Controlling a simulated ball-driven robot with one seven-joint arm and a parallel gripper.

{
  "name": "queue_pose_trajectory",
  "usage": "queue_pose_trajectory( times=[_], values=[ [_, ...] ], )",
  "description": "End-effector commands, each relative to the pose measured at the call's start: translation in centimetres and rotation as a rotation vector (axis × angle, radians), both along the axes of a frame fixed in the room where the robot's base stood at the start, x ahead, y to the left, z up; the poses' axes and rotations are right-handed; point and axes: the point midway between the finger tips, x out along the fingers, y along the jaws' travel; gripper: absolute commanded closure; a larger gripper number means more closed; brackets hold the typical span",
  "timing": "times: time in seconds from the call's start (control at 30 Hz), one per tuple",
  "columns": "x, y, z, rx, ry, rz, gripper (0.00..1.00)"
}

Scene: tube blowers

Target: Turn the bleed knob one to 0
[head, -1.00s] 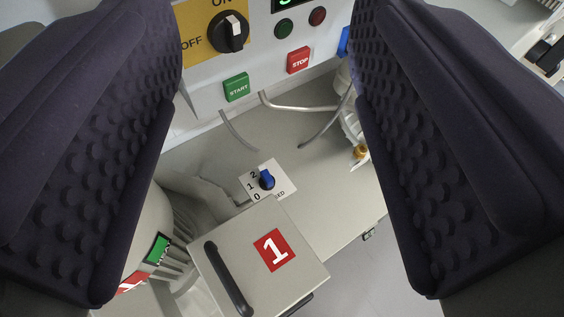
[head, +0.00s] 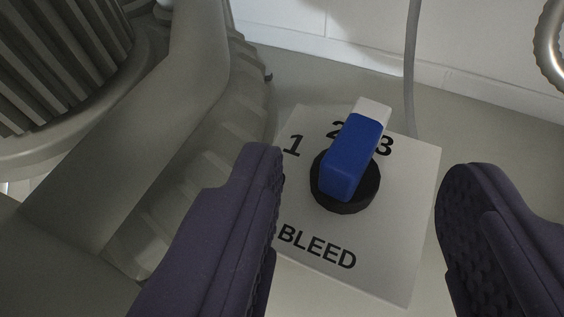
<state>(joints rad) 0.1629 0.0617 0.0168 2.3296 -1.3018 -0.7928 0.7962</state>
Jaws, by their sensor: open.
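The bleed knob (head: 352,158) has a blue bar handle with a white tip on a round black base. It sits on a white plate (head: 400,240) marked BLEED, right of centre in the head view. The numbers 1, 2 and 3 show; no 0 is visible, and my left finger covers part of the plate's left side. The white tip points up and right, between 2 and 3. My gripper (head: 365,163) is open, with one dark padded finger on each side of the knob. Neither finger appears to touch it.
A grey ribbed motor housing (head: 70,70) and its casing fill the left side close to the left finger. A thin grey hose (head: 410,60) rises behind the plate. A metal ring (head: 552,45) shows at the upper right. A white wall stands behind.

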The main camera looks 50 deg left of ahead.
Motion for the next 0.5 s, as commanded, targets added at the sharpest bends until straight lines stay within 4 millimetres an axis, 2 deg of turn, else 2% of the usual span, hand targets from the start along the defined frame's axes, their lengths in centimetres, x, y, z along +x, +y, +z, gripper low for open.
queue_pose_trajectory(
  times=[0.2, 0.5],
  values=[
    [2.8, 2.3, -1.7, -0.002, 0.000, 0.002, 0.45],
    [4.1, 3.3, -2.1, -0.003, -0.002, -0.002, 0.45]
  ],
)
